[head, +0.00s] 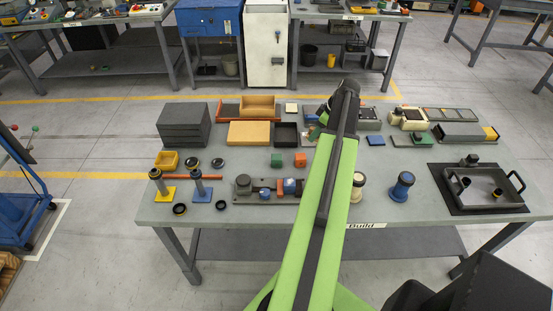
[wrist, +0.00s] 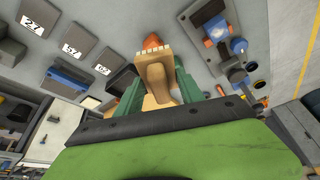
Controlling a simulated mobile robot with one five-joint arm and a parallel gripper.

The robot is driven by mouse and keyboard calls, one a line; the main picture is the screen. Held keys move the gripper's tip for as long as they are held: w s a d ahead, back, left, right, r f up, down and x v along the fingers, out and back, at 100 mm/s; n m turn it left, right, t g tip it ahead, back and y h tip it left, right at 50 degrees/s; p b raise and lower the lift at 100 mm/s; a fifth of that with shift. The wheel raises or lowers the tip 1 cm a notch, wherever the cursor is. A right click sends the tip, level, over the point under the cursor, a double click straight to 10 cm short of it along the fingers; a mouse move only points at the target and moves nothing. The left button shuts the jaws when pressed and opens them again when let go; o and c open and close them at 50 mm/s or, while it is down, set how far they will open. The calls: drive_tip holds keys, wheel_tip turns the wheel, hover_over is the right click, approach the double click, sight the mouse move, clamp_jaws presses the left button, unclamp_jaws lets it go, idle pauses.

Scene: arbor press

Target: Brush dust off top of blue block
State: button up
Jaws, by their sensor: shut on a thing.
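My gripper (wrist: 158,88) shows in the wrist view with its green fingers shut on a wooden brush (wrist: 155,78). The brush's pale bristles (wrist: 150,57) point away from the wrist. In the head view my raised arm hides most of the gripper. The brush is apart from that block as far as I can see. Dust on its top is too small to tell.
A green block (head: 276,160) and an orange block (head: 300,160) stand behind the fixture. Two posts (head: 197,184) stand to its left. A blue knob-shaped part (head: 402,186) is to the right. A grey tray (head: 497,199) lies on a dark mat at the right end.

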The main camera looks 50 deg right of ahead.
drive_tip(key=shift+w+a+r, duration=0.15)
